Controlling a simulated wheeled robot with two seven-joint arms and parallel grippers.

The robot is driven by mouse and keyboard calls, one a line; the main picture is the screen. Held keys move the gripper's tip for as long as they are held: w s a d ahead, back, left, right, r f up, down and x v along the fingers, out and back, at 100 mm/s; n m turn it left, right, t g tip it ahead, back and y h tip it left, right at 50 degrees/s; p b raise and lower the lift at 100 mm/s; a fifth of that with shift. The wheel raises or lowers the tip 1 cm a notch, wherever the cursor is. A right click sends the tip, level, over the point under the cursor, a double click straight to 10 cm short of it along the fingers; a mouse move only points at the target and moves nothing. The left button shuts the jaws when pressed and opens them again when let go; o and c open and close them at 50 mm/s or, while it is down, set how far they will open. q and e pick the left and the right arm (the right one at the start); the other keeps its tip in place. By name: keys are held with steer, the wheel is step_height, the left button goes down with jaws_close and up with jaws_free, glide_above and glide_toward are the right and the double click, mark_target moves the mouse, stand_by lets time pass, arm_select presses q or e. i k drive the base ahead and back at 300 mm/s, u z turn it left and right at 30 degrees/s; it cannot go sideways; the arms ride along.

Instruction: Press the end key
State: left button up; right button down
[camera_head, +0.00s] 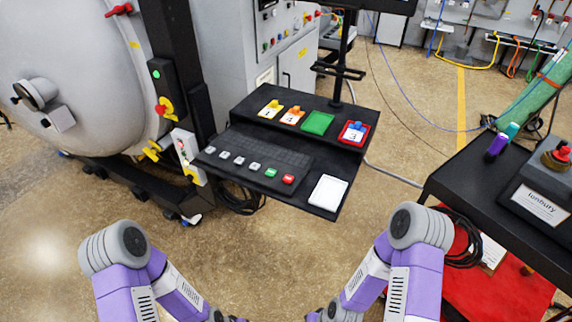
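A dark keyboard panel (262,160) lies on the black console shelf (328,216) in the middle of the view. Along its front edge is a row of keys: several white or grey ones, a green key (270,173) and a red key (289,179) at the right end. The key labels are too small to read, so I cannot tell which is the end key. My two purple and grey arms come in from the bottom left and bottom right. Both grippers are out of the picture below, and neither arm touches the console.
Behind the keys, a raised shelf holds yellow (271,109), orange (293,116), green (318,123) and red-framed blue (354,133) pieces. A white pad (328,192) lies right of the keys. The furnace (75,70) stands left, a black table (470,180) right. Floor before the console is open.

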mark_target(288, 179)
steer(key=k, duration=1.3)
steer(key=u, duration=0.3)
steer(key=i, duration=0.4)
steer(key=u, duration=0.8)
steer(key=i, duration=1.05)
steer(key=z, duration=0.75)
steer(key=i, duration=0.75)
steer(key=z, duration=0.85)
